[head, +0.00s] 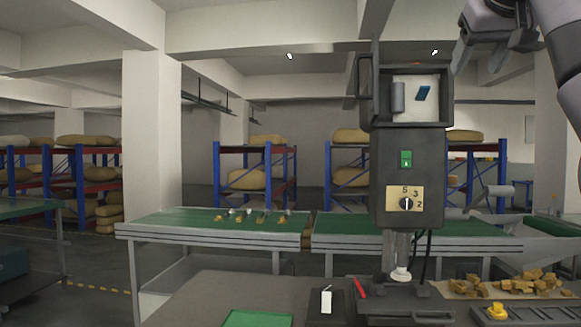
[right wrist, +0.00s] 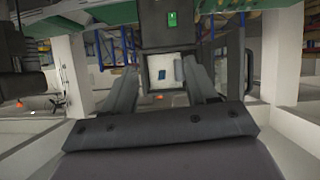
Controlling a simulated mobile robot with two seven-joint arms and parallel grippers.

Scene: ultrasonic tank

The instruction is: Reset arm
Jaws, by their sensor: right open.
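My right gripper (head: 480,58) is raised at the top right of the head view, to the right of the upper end of a dark grey machine (head: 386,165). It is open, with nothing seen between its fingers. In the right wrist view the two fingers (right wrist: 160,85) stand apart, and the machine (right wrist: 170,35) shows beyond them, upside down. The machine has a green switch (head: 406,159), a numbered dial (head: 406,203) and an open box-like top (head: 442,98) with a grey cylinder (head: 398,97) and a blue piece (head: 423,93). My left gripper is not in view.
A grey table (head: 200,296) in front bears a green mat (head: 257,319), a white switch (head: 326,301), a yellow button (head: 497,311) and brown chunks (head: 530,282). Green conveyors (head: 170,222) and racks with sacks (head: 255,180) stand behind. Open air surrounds the raised gripper.

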